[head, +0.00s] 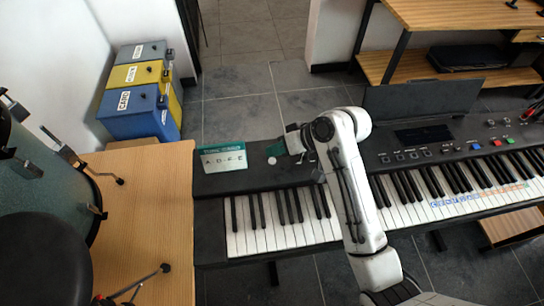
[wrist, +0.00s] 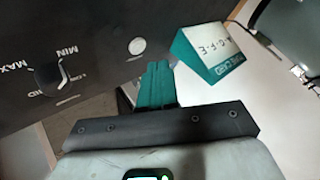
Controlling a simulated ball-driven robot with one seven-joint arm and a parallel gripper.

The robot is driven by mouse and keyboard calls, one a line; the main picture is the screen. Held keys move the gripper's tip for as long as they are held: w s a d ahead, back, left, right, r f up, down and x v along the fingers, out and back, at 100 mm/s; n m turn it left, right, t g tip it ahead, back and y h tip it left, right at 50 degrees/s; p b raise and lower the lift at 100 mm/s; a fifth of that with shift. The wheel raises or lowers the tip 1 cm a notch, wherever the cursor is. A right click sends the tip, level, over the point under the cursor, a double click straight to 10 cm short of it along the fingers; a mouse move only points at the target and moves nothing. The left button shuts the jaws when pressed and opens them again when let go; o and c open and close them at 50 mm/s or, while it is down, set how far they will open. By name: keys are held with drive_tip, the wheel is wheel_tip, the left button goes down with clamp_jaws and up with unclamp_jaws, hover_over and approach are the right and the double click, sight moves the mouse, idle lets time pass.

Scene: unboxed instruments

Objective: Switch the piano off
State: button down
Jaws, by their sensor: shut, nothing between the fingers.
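The black piano (head: 262,178) stretches from the middle to the right edge of the head view. A round white button (head: 271,160) sits on its top panel near the left end; it also shows in the wrist view (wrist: 136,46). A dark volume knob (wrist: 54,78), marked MIN and MAX, lies left of the button in the wrist view; I cannot make it out in the head view. My gripper (head: 278,149) has teal fingers (wrist: 158,72), which are shut and empty beside the button. I cannot tell whether they touch the panel.
A teal and white letter card (head: 223,160) stands on the panel close to the fingers, and in the wrist view (wrist: 205,55). A wooden table (head: 150,200) and drums (head: 40,180) are at left. Stacked boxes (head: 140,90) stand behind. My arm covers some keys.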

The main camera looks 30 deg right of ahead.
sight(276, 161)
wheel_tip(276, 161, up, 5)
drive_tip(key=p, duration=0.4)
